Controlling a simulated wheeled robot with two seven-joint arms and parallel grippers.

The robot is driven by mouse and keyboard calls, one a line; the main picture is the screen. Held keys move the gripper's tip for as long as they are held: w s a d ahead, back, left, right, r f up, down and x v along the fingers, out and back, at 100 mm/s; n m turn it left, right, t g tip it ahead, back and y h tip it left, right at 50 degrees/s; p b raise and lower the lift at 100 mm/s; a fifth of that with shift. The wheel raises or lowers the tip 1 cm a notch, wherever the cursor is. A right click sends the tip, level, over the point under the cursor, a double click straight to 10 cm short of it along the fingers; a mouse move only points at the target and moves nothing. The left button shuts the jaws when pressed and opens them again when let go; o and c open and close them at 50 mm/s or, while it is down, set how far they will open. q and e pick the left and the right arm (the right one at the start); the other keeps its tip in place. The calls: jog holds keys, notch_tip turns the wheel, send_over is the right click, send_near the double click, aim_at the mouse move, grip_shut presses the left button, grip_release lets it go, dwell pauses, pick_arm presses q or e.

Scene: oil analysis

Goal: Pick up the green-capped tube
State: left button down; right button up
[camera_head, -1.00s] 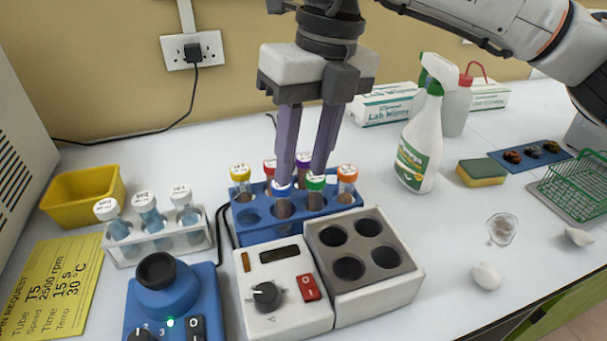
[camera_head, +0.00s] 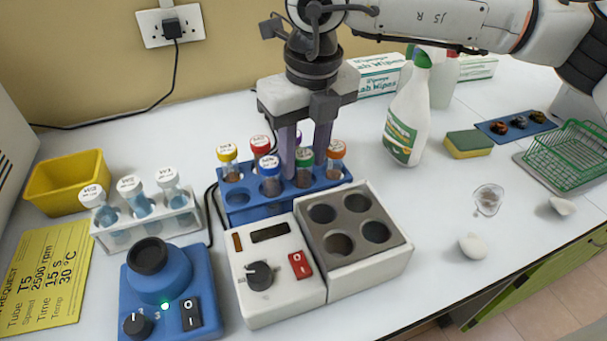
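The green-capped tube (camera_head: 304,168) stands upright in the front row of the blue rack (camera_head: 240,214), between a blue-capped tube (camera_head: 270,178) and an orange-capped tube (camera_head: 335,160). My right gripper (camera_head: 304,165) points down over the rack, its two purple-grey fingers apart. One finger comes down on each side of the green cap in the picture. Their tips are partly hidden among the tubes, and I cannot tell whether they touch the tube. My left gripper is not in view.
Yellow-capped (camera_head: 228,162) and red-capped (camera_head: 260,147) tubes also stand in the rack. In front are a white device (camera_head: 275,285) and a block with several holes (camera_head: 370,270). A white rack of tubes (camera_head: 150,228) is left; a spray bottle (camera_head: 408,120) is right.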

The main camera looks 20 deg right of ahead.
jog(key=shift+f, duration=0.1)
grip_shut()
notch_tip(320, 180, up, 10)
jog(key=shift+r, duration=0.1)
dwell(0.5)
